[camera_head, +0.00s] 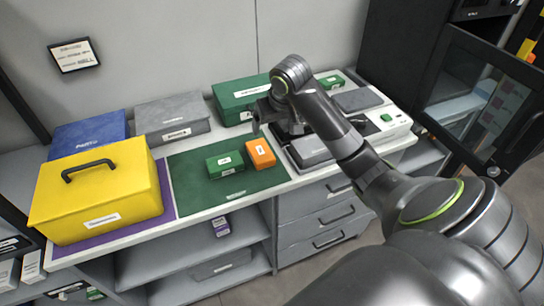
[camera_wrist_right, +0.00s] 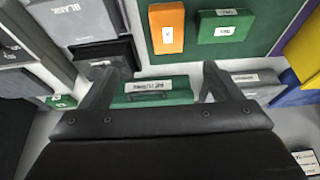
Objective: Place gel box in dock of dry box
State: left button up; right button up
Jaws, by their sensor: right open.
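A small green box (camera_head: 225,163) and a small orange box (camera_head: 260,153) sit side by side on a dark green mat (camera_head: 204,189). Both also show in the right wrist view, the green one (camera_wrist_right: 225,32) and the orange one (camera_wrist_right: 166,35). A larger green case (camera_head: 236,92) with a white label stands at the back; in the right wrist view its handled side (camera_wrist_right: 178,97) shows between my fingers. I cannot read which is the gel box or dry box. My right gripper (camera_wrist_right: 156,72) is open and empty, above the counter behind the small boxes. My left gripper is out of view.
A yellow toolbox (camera_head: 100,190) stands on a purple mat at the left. Grey (camera_head: 172,114) and blue (camera_head: 88,133) cases stand behind it. A white device (camera_head: 389,120) lies at the right. Bare mat remains around the two small boxes.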

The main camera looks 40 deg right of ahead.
send_near(260, 151)
jog(key=x, duration=0.2)
jog(key=p+x, duration=0.1)
jog(key=shift+s+d+f, duration=0.1)
jog(key=shift+d+f, duration=0.1)
jog(key=shift+d, duration=0.1)
jog(key=shift+w+f+p, duration=0.35)
jog(key=shift+w+f, duration=0.05)
jog(key=shift+f, duration=0.25)
jog(key=x, duration=0.3)
jog(key=shift+w+a+r, duration=0.1)
jog(key=shift+w+a, duration=0.05)
jog(key=shift+w+f, duration=0.15)
jog(key=shift+f, duration=0.25)
pick_arm(q)
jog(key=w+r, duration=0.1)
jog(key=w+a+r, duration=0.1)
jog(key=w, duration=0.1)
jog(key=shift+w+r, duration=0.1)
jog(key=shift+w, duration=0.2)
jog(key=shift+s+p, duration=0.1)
jog(key=shift+p, duration=0.2)
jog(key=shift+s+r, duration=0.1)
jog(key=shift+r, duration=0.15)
pick_arm(e)
jog(key=shift+f, duration=0.3)
